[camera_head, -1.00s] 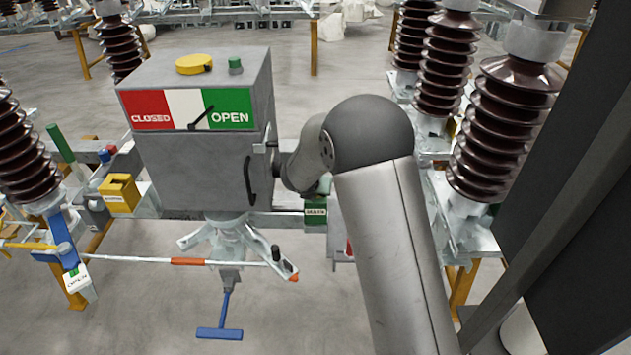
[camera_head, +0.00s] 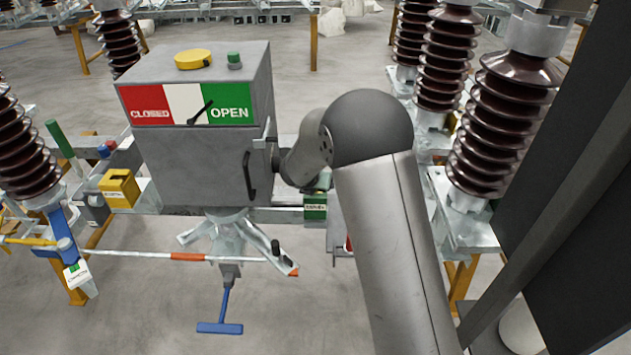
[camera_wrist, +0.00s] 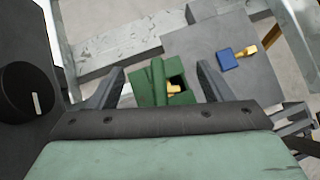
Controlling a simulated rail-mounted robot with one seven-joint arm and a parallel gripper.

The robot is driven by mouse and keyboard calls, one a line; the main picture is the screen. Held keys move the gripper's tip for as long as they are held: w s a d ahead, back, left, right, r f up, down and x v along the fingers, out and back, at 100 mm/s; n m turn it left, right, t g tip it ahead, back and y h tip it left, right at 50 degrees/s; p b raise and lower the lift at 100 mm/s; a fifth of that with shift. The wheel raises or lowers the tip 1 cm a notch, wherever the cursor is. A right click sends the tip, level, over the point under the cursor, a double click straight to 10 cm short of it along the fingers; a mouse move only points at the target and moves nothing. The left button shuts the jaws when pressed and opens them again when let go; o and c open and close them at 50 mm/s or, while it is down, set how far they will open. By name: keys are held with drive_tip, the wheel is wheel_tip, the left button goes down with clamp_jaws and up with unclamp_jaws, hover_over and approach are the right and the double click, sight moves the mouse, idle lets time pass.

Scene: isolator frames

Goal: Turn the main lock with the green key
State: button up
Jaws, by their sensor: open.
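In the wrist view, my gripper (camera_wrist: 160,85) is open, with one finger on each side of a green lock box (camera_wrist: 150,93). An upright green piece stands on this box, and a gold-coloured part (camera_wrist: 172,88) shows at a dark opening beside it. I cannot tell whether the green piece is the key's head or part of the box. No contact between fingers and box is visible. In the head view, the green box (camera_head: 315,207) with a white label sits right of the grey cabinet (camera_head: 200,170). My arm hides my gripper there.
A blue key-like piece (camera_wrist: 226,58) with a gold part lies on a grey plate right of the fingers. A black knob (camera_wrist: 28,92) stands at left. The cabinet pointer (camera_head: 203,112) leans toward OPEN. A yellow box (camera_head: 119,188) and brown insulators (camera_head: 505,125) stand around.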

drive_tip(key=v, duration=1.7)
drive_tip(key=shift+s+r+b, duration=0.15)
drive_tip(key=shift+s+b, duration=0.05)
drive_tip(key=shift+b, duration=0.1)
